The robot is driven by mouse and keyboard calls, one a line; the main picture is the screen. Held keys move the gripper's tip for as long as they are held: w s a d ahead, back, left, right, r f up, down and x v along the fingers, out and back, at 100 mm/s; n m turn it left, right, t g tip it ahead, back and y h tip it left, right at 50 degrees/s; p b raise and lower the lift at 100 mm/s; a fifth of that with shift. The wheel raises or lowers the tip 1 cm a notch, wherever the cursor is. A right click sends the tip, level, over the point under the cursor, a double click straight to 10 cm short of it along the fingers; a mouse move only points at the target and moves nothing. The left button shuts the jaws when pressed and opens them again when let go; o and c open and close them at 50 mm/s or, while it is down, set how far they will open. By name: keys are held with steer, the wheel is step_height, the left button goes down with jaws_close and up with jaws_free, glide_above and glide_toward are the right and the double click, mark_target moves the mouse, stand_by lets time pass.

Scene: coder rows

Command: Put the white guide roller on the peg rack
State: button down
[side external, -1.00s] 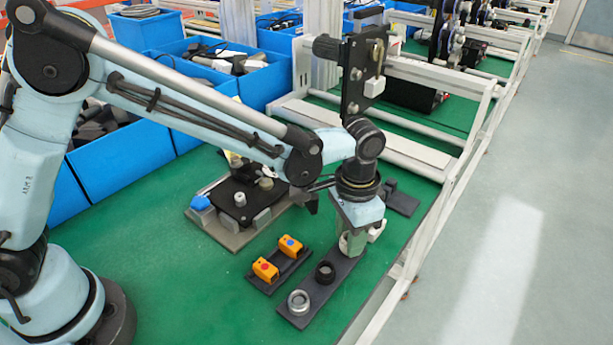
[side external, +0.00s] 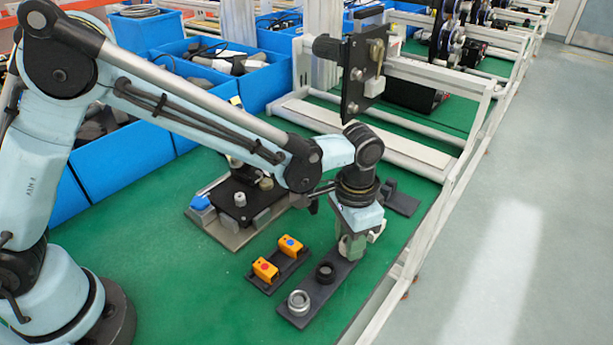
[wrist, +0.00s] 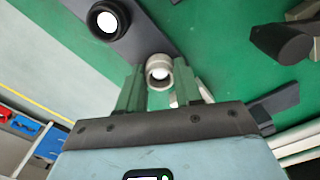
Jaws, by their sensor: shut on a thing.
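The white guide roller (wrist: 159,64) is an off-white ring with a bright centre in the wrist view. My gripper (side external: 351,247) is shut on it, with the green fingers (wrist: 161,88) on either side. In the side view the fingers hide most of the roller. The peg rack (side external: 310,303) is a long dark grey strip on the green surface, also in the wrist view (wrist: 146,40). My fingertips are at its far end. I cannot tell whether the roller touches the rack. A black roller (side external: 325,272) and a silver roller (side external: 299,302) stand nearer on the strip.
A small dark tray with two orange blocks (side external: 265,270) lies left of the rack. A grey fixture plate (side external: 227,232) with dark parts is further left. A white frame rail (side external: 400,270) runs along the right edge. Blue bins (side external: 120,160) stand behind.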

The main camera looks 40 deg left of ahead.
steer(key=c, duration=0.7)
jaws_free()
step_height(320, 180, up, 12)
steer(key=s+a+n+t, duration=0.2)
steer(key=s+a, duration=0.1)
steer(key=a, duration=0.4)
steer(key=s+a+n+t, duration=0.2)
steer(key=s+a, duration=0.1)
steer(key=a, duration=0.5)
steer(key=s+a+n+t, duration=0.2)
steer(key=s+a+t, duration=0.1)
steer(key=a, duration=0.4)
steer(key=shift+s+a+r, duration=0.15)
steer(key=shift+s+a, duration=0.1)
steer(key=shift+s, duration=0.35)
